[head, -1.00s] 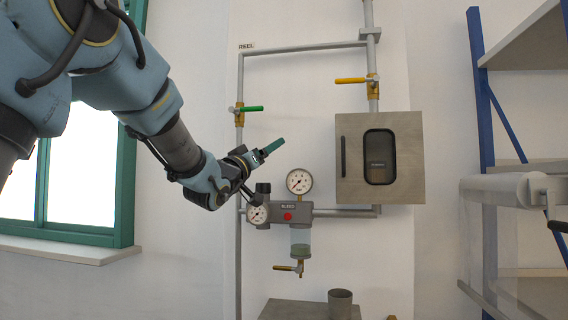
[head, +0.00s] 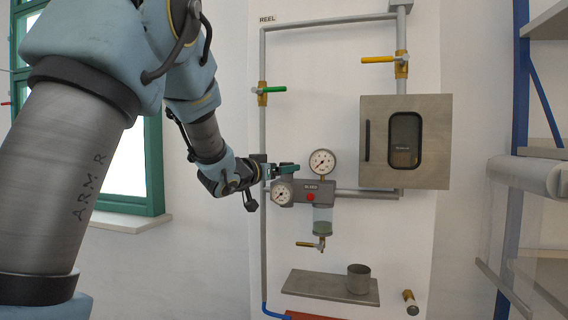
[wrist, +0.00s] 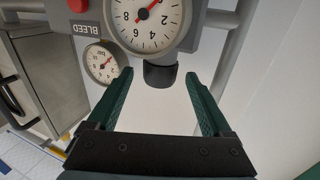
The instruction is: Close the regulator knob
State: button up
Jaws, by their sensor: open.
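The regulator knob (wrist: 160,76) is a short dark cylinder on the grey regulator body in the wrist view. In the head view my gripper's fingers cover it. My gripper (wrist: 160,92) is open, with green fingers either side of the knob in the picture and gaps on both sides. I cannot tell whether the fingertips reach past the knob. In the head view my gripper (head: 288,170) is at the left top of the regulator body (head: 318,187), next to the large gauge (head: 322,162). A smaller gauge (head: 282,194) sits below it.
A red BLEED button (head: 310,197) is on the regulator front. A clear bowl with a yellow drain valve (head: 307,244) hangs below. Green (head: 270,90) and yellow (head: 380,59) valve handles are above. A grey cabinet (head: 436,145) is at right, and a shelf (head: 312,286) with a cup is below.

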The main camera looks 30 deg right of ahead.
jog(key=shift+x, duration=0.75)
jog(key=shift+c, duration=0.3)
grip_shut()
jog(key=shift+f+n+t+y+b, duration=0.1)
jog(key=shift+n+t+y+b, duration=0.25)
jog(key=shift+t+b, duration=0.45)
jog(key=shift+n+y+b, duration=0.25)
jog(key=shift+n+b, duration=0.1)
jog(key=shift+b, duration=0.3)
jog(key=shift+o, duration=0.3)
grip_release()
jog(key=shift+s, duration=0.1)
